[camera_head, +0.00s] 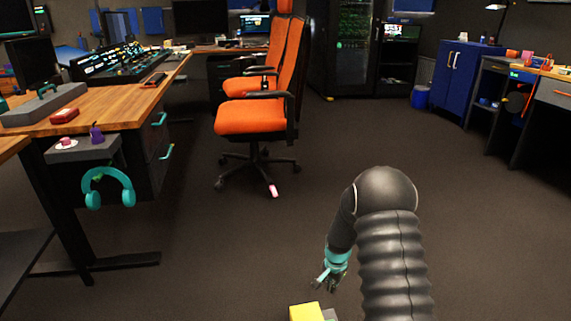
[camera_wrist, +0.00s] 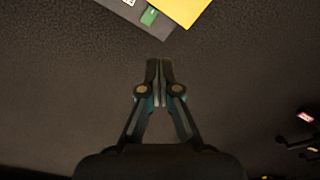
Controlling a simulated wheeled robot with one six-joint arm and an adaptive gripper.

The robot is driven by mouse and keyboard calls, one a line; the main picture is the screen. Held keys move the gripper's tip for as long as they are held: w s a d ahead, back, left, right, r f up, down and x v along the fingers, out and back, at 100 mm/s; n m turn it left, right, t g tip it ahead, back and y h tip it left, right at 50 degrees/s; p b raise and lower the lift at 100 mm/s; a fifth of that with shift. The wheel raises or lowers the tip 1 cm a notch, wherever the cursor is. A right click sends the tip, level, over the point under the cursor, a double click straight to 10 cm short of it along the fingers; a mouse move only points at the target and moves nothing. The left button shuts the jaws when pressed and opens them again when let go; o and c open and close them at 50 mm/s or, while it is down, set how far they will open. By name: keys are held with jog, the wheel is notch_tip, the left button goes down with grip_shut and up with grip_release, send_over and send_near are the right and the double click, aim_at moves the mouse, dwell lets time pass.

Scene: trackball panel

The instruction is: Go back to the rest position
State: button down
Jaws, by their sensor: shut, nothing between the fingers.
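My gripper (camera_head: 326,281) hangs at the end of my dark ribbed arm in the head view, low over the dark carpet. In the wrist view my gripper (camera_wrist: 160,62) points up the picture with its two fingertips together. It is shut and nothing shows between the fingers. No trackball panel can be made out in either view.
A yellow block (camera_head: 306,312) on a grey surface lies close below my gripper; the yellow block (camera_wrist: 186,8) also shows in the wrist view. Orange chairs (camera_head: 250,115), a wooden desk (camera_head: 110,108) and teal headphones (camera_head: 108,187) stand left. Open carpet (camera_head: 470,210) lies right.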

jog(key=s+r+n+t, duration=0.1)
jog(key=s+r, duration=0.2)
jog(key=r, duration=0.6)
jog(key=s+r+n, duration=0.1)
jog(key=s+r, duration=0.3)
jog(key=r, duration=0.5)
jog(key=s+r+n+t, duration=0.1)
jog(key=s+r+n, duration=0.15)
jog(key=r, duration=0.75)
jog(key=s+r+n+t, duration=0.1)
jog(key=s+r, duration=0.3)
jog(key=s, duration=0.4)
jog(key=s+r+n+t, duration=0.1)
jog(key=s+r, duration=0.3)
jog(key=s, duration=0.4)
jog(key=s+r+n+p, duration=0.1)
jog(key=s+r, duration=0.3)
jog(key=s, duration=0.4)
jog(key=shift+s+n+t, duration=0.4)
jog(key=shift+n, duration=0.05)
jog(key=c, duration=1.9)
grip_release()
